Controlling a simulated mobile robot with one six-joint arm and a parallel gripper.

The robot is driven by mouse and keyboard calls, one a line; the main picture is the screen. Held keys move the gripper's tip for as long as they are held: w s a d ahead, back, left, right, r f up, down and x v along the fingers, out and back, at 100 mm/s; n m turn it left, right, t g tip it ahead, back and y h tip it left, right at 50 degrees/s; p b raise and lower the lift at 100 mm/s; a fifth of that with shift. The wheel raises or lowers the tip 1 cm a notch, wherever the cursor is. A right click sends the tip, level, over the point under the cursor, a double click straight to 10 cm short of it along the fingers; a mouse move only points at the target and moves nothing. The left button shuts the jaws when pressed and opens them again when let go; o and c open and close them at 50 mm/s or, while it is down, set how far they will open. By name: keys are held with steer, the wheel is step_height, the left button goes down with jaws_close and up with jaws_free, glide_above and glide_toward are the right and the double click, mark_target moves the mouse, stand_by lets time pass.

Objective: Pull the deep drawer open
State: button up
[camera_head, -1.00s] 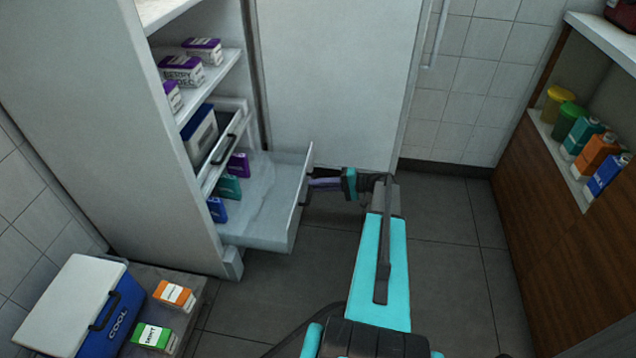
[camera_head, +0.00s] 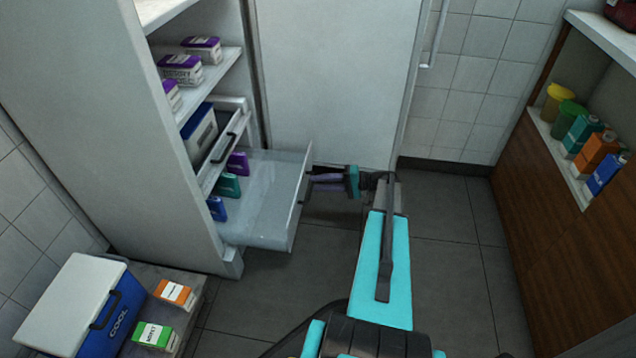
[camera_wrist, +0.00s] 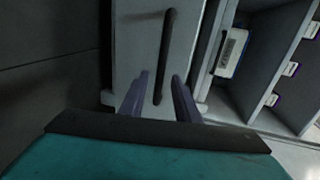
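The deep drawer (camera_head: 262,222) at the bottom of the tall cabinet stands pulled well out, with purple, teal and blue packs (camera_head: 228,186) inside near its back. Its dark bar handle (camera_wrist: 167,50) runs upright on the front panel in the wrist view. My gripper (camera_head: 314,183) is at the drawer front from the right. Its two purple fingers (camera_wrist: 158,92) are spread, with the lower end of the handle between them in the wrist view and a gap on each side.
A shallower drawer (camera_head: 228,140) above holds a white and blue box (camera_head: 199,136). A blue cooler (camera_head: 112,315) and two cartons stand at lower left. The floor (camera_head: 450,270) right of my arm is clear.

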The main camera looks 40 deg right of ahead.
steer(key=p+v, duration=0.3)
steer(key=v, duration=0.9)
steer(key=shift+d, duration=0.15)
steer(key=shift+s, duration=0.2)
